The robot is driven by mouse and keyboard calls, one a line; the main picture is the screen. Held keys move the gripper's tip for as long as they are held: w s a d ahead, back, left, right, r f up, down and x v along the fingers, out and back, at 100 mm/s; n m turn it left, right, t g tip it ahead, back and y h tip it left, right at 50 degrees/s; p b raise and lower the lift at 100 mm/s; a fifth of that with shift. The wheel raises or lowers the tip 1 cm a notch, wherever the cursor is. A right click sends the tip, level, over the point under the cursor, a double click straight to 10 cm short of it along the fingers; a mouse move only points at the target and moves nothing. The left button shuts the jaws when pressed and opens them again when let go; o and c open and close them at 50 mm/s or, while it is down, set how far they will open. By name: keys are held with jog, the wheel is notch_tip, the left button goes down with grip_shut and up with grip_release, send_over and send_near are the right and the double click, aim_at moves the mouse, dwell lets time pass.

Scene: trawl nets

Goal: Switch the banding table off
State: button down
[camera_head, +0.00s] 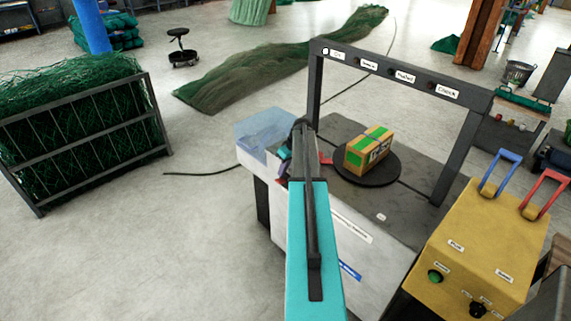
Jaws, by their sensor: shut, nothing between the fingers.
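The banding table (400,218) stands right of centre, with a grey top and pale front. A box with green bands (369,150) rests on its round black turntable (394,172). A dark arch (398,74) over the table carries several labelled lamps; the leftmost lamp (326,51) is bright white and the others look dark. My teal and dark arm reaches over the table's left end. My gripper (285,154) is small and partly hidden by my wrist there; it is shut and empty. A small red part (325,158) shows just right of my wrist; I cannot tell what it is.
A yellow cabinet (472,240) with a green button (435,276), a black knob (478,310), a blue handle (500,172) and a red handle (544,192) stands at right. A translucent blue bin (262,132) adjoins the table's left end.

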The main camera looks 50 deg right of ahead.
aim_at(279, 181)
jog(key=shift+p+x, duration=0.35)
jog(key=shift+x, duration=1.2)
jog(key=shift+d, duration=0.15)
jog(key=shift+s, duration=0.1)
jog(key=shift+s, duration=0.1)
